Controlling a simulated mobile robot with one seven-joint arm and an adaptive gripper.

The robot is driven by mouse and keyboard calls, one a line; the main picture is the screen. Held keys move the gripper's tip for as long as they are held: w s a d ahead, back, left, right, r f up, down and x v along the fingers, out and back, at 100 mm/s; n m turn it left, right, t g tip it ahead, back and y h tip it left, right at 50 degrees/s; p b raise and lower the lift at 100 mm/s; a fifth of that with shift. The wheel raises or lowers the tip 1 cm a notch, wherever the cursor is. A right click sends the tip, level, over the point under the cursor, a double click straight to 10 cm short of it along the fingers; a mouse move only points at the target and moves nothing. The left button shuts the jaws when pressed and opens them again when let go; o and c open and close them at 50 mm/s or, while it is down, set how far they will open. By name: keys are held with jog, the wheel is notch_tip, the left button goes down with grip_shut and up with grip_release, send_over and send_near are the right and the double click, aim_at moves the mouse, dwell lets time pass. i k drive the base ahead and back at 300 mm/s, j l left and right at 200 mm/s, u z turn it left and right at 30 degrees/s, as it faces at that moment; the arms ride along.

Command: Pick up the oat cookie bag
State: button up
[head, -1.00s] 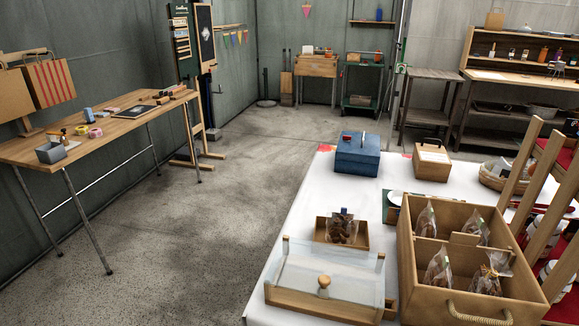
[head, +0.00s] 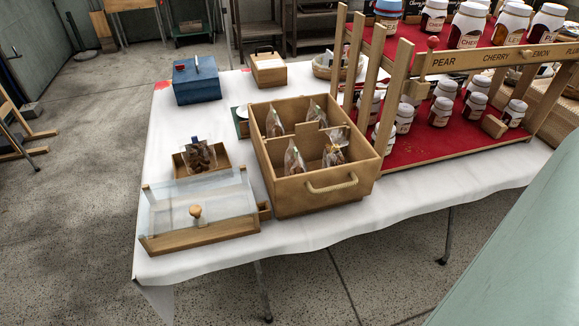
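Several clear bags of brown baked goods stand in a divided wooden crate (head: 290,197) on the white table. One bag (head: 294,158) is at the front left, one (head: 334,154) at the front right tied at the neck, one (head: 274,122) at the back left and one (head: 316,112) at the back right. Another bag (head: 201,157) with a blue clip or tag lies in a small wooden tray (head: 178,167) left of the crate. No label is readable, so I cannot tell which bag holds oat cookies. My gripper is not in view.
A glass-lidded wooden case (head: 205,232) with a knob sits at the table's front left. A blue box (head: 197,84) and a wooden box (head: 268,69) stand behind. A tiered jar rack (head: 440,150) stands right of the crate. Bare floor (head: 85,200) lies left of the table (head: 310,232).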

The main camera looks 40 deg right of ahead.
aim_at(294, 164)
jog(key=z, duration=2.85)
jog(key=k+j, duration=0.2)
jog(key=j, duration=0.2)
jog(key=k+j+z, duration=0.1)
jog(key=j, duration=0.35)
jog(key=k+j, duration=0.35)
jog(key=j+z, duration=0.05)
